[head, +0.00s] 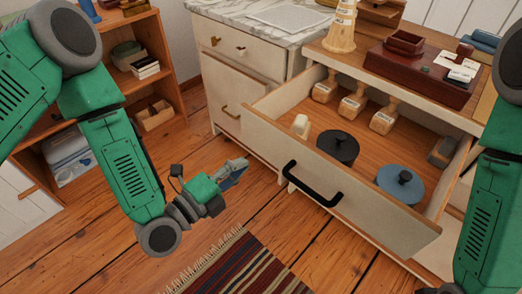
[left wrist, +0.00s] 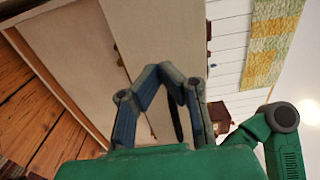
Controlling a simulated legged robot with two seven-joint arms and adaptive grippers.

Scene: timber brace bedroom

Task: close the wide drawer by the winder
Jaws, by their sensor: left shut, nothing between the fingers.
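The wide drawer (head: 330,188) is pulled out from the wooden-topped cabinet, with its pale front facing me. Its black bar handle (head: 312,185) is on the front. Inside are a black lidded disc (head: 338,147), a blue lidded disc (head: 401,184) and several wooden-handled blocks (head: 353,106). My left gripper (head: 238,170) is shut and empty, left of the handle and apart from it in the head view. Its blue-grey fingers meet in the left wrist view (left wrist: 168,72). My right arm shows at the right edge; its gripper is out of view. I cannot identify the winder with certainty.
A marble-topped cabinet (head: 240,60) with closed drawers stands behind my left gripper. An open wooden shelf (head: 165,60) is at the back left. A striped rug (head: 240,268) lies on the floor in front. A dark red box (head: 415,75) sits on the wooden top.

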